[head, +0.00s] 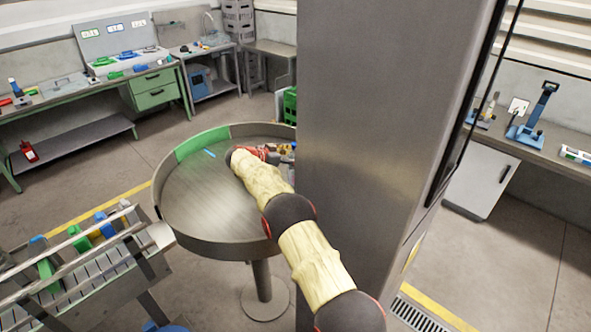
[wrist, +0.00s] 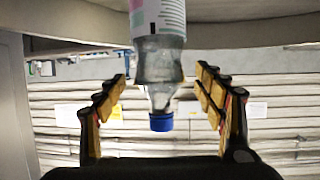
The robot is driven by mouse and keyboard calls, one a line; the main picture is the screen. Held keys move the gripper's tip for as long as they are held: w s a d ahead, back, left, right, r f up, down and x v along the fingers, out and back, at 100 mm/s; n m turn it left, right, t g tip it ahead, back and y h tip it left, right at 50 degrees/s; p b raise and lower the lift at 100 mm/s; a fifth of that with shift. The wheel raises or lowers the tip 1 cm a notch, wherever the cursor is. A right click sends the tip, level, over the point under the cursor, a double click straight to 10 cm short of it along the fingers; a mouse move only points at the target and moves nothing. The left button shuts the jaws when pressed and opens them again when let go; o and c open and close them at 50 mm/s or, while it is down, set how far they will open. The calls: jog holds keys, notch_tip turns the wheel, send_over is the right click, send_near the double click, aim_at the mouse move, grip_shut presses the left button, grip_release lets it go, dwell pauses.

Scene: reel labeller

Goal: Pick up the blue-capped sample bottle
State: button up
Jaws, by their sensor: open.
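The sample bottle (wrist: 160,65) is in the middle of the wrist view. It is clear, with a white printed label and a blue cap (wrist: 161,122). The wrist picture looks upside down, with the cap pointing down and the round surface at the top. My gripper (wrist: 162,76) is open, one finger on each side of the bottle. Gaps show between both fingers and the bottle. The bottle's base end is cut off by the frame. In the head view, I cannot make out the bottle or the gripper's fingers clearly among small items by the arm's end.
A round rimmed table (head: 205,200) with a green rim section stands under my arm. A small blue item (head: 209,154) lies on it, and its left part is otherwise bare. A grey column (head: 380,130) hides its right side. A slatted rack (head: 80,265) stands at lower left.

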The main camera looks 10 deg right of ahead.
jog(key=shift+w+d+f, duration=0.2)
jog(key=shift+w+d, duration=0.05)
jog(key=shift+d, duration=0.1)
jog(key=shift+c, duration=0.9)
grip_shut()
jog(key=shift+r, duration=0.15)
